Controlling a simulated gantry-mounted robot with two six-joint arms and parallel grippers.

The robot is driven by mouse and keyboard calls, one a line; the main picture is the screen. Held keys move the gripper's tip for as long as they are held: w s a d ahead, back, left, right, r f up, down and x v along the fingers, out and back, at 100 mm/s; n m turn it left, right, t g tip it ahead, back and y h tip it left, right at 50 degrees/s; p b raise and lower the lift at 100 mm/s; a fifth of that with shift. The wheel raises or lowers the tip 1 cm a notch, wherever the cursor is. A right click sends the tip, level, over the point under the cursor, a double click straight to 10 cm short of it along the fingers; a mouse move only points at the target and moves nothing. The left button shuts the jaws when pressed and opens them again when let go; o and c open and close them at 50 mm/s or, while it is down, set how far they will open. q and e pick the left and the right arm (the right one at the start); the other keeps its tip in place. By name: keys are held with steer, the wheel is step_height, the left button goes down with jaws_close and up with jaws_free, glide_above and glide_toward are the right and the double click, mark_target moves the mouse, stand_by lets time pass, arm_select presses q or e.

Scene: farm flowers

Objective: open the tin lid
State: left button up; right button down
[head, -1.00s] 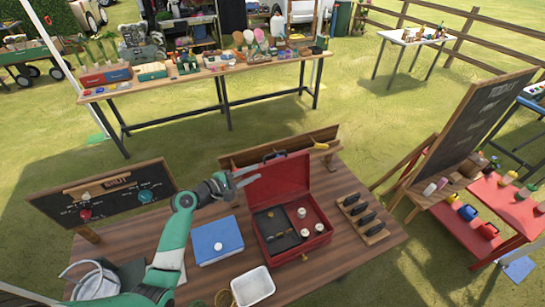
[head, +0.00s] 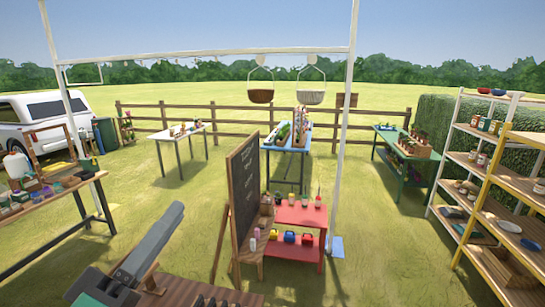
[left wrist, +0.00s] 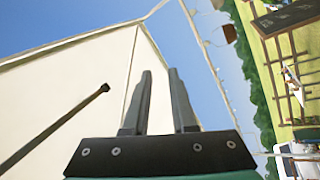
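No tin or lid shows in either view now. My left gripper (head: 165,225) rises from the lower left of the head view, its grey fingers pointing up and to the right. It is above the left end of the visible strip of the brown wooden table (head: 183,290). In the left wrist view the two fingers of my left gripper (left wrist: 160,85) stand apart with nothing between them, against a pale panel and sky. The right gripper is not in view.
A chalkboard (head: 247,185) stands just beyond the table, beside a red shelf stand (head: 300,214) with pots and watering cans. Wooden shelves (head: 510,262) stand at right. A laden table (head: 50,205) is at left. Open grass lies between.

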arm_select(q)
steer(key=s+a+r+m+t+y, duration=0.2)
steer(key=s+r+m+t+y, duration=0.4)
steer(key=s+r+m, duration=0.5)
step_height(320, 180, up, 16)
steer(key=n+h+p, duration=0.1)
steer(key=p, duration=1.2)
steer(key=shift+s+d+f+n, duration=0.15)
steer(key=shift+s+n, duration=0.05)
steer(key=shift+n, duration=0.2)
